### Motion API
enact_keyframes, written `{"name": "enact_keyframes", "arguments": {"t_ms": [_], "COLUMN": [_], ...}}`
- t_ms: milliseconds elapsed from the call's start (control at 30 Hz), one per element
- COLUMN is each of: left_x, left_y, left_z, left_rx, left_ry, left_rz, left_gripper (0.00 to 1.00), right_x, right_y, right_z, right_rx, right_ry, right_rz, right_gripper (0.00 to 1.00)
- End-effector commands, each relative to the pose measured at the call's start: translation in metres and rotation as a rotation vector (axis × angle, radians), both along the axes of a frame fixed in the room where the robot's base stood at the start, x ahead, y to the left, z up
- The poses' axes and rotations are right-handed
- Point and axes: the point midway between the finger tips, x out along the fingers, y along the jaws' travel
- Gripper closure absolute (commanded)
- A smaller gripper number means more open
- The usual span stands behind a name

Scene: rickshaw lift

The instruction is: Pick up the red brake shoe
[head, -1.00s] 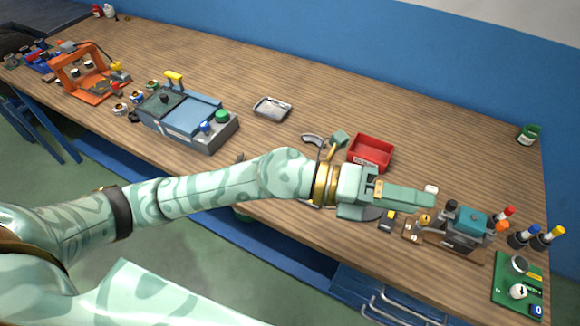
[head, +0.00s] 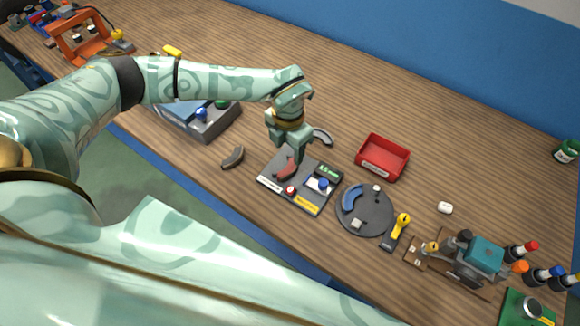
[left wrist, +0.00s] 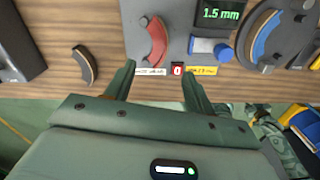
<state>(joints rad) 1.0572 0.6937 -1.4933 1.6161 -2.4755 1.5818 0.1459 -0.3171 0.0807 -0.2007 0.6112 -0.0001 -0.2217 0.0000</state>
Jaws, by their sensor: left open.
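The red brake shoe (head: 287,167) is a curved red piece lying on the grey gauge board (head: 268,185), which has a small green display. It also shows in the left wrist view (left wrist: 154,42), near the top centre. My left gripper (head: 293,158) points down over the board at the shoe, partly covering it in the head view. In the left wrist view its two fingers (left wrist: 159,70) are apart, with nothing between their tips, and the shoe lies just beyond them. My right gripper is not in view.
A dark curved shoe (head: 232,158) lies left of the board and a grey one (head: 322,135) behind it. A round plate (head: 370,220) bears a blue shoe (head: 352,197). A red tray (head: 383,158) stands behind it. A vise-like fixture (head: 478,260) stands at right.

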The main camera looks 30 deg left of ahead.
Motion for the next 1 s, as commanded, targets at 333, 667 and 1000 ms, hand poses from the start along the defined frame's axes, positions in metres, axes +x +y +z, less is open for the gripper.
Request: {"name": "enact_keyframes", "arguments": {"t_ms": [333,667,1000], "left_x": [0.0,-0.002,-0.002], "left_y": [-0.001,0.001,0.001], "left_z": [-0.045,-0.091,-0.092], "left_rx": [-0.003,-0.002,-0.003], "left_ry": [0.0,0.0,-0.001], "left_rz": [-0.001,-0.002,-0.002], "left_gripper": [0.46,0.46,0.74], "right_x": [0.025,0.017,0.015], "right_y": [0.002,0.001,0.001], "right_z": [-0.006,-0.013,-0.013], "right_rx": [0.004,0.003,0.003], "right_ry": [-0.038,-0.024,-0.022], "right_rz": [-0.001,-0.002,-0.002], "right_gripper": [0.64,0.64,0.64]}}
